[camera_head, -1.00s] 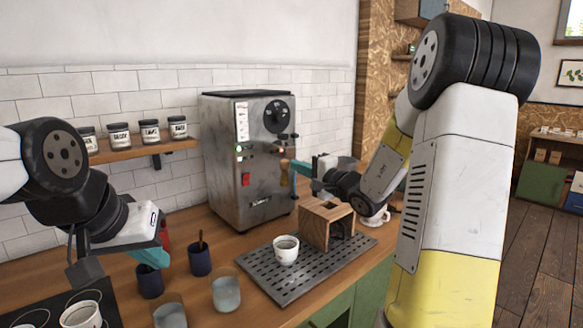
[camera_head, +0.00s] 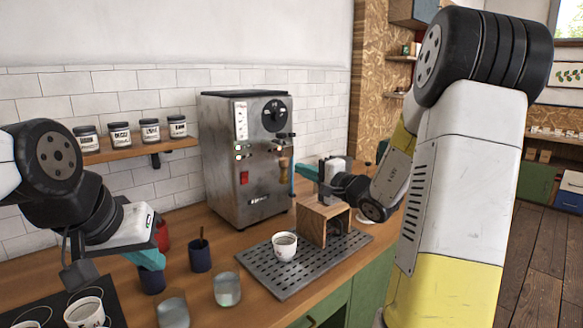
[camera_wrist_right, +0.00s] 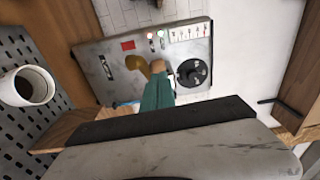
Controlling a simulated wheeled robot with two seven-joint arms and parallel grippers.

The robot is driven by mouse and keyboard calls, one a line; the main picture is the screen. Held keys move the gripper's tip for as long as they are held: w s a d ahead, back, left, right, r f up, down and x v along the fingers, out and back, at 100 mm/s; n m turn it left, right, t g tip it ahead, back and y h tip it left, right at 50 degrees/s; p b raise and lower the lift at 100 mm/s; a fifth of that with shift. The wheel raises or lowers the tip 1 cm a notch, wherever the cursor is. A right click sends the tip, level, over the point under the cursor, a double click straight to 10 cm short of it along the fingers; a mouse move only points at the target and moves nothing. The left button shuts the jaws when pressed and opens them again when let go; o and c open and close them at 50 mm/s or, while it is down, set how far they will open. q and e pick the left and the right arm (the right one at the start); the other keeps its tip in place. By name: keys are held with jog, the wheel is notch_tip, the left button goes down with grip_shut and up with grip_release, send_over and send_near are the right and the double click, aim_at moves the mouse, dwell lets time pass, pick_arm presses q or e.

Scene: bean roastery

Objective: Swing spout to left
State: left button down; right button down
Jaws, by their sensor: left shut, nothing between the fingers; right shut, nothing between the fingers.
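The grey metal machine (camera_head: 248,165) stands against the tiled wall. A brass-brown spout (camera_head: 284,172) projects from the right of its front; it also shows in the right wrist view (camera_wrist_right: 138,67). My right gripper (camera_head: 300,169) is shut and empty, its teal fingers just right of the spout. In the right wrist view my right gripper (camera_wrist_right: 160,82) overlaps the machine front beside the spout; I cannot tell whether they touch. My left gripper (camera_head: 150,262) is shut and empty, low at the left, over a dark blue cup (camera_head: 152,281).
A wooden box (camera_head: 312,224) and a white cup (camera_head: 285,246) stand on the perforated tray (camera_head: 277,278) below my right gripper. Another dark cup (camera_head: 200,256) and a glass (camera_head: 227,290) stand left of the tray. Jars line a shelf (camera_head: 130,151) on the wall.

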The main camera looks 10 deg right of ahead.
jog(key=s, duration=0.1)
jog(key=s+a, duration=0.1)
jog(key=s, duration=0.1)
jog(key=s+a, duration=0.1)
jog(key=shift+s+a, duration=0.2)
jog(key=shift+a, duration=0.05)
